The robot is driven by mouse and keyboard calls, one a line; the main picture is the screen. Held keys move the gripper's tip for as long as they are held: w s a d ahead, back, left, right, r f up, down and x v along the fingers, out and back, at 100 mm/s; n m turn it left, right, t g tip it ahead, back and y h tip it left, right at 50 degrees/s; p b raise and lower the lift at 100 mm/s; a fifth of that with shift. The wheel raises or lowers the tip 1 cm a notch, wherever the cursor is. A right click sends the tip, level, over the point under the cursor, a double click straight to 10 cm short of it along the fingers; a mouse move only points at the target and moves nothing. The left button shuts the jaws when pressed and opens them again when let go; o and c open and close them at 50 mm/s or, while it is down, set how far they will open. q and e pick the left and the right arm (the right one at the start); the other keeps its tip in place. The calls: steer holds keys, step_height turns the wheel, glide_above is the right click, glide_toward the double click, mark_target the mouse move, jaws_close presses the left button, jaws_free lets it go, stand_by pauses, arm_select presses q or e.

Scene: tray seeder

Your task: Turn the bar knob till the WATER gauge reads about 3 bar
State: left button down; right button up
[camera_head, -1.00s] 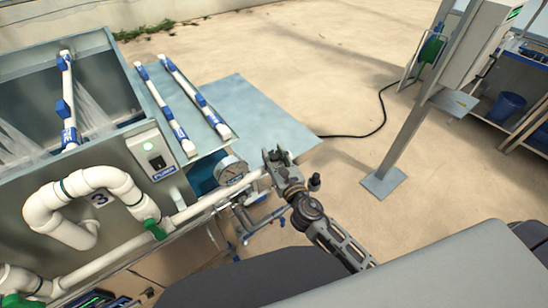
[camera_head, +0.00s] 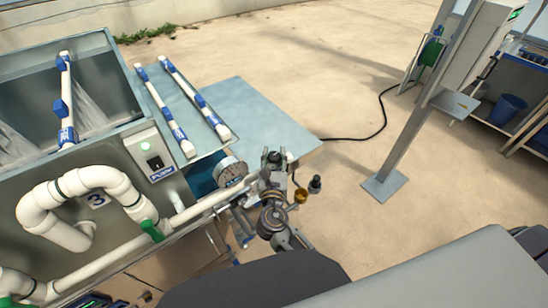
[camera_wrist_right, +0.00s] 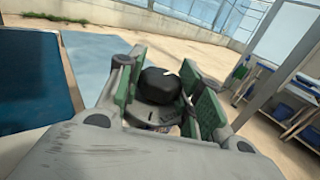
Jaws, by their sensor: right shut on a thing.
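The round white-faced gauge (camera_head: 230,172) stands on the pipe left of my right gripper in the head view; its needle is too small to read. My right gripper (camera_head: 275,160) is at the right end of the pipework, coming up from below. In the right wrist view its green-padded fingers (camera_wrist_right: 165,92) stand on both sides of a black knob (camera_wrist_right: 158,86) with a white mark on top, and are shut on it. The gripper mostly hides the knob in the head view. My left gripper is not in view.
A white pipe (camera_head: 105,260) with green valve handles runs along the tank's front. The pump switch box (camera_head: 152,156) is above it. A dark fitting (camera_head: 315,184) and a brass-coloured one (camera_head: 300,196) are close right of my gripper. A metal post (camera_head: 412,125) stands farther right.

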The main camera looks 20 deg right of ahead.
mark_target(274, 155)
steer(key=shift+r, duration=0.1)
steer(key=o, duration=1)
steer(key=shift+o, duration=0.2)
steer(key=shift+r, duration=4.95)
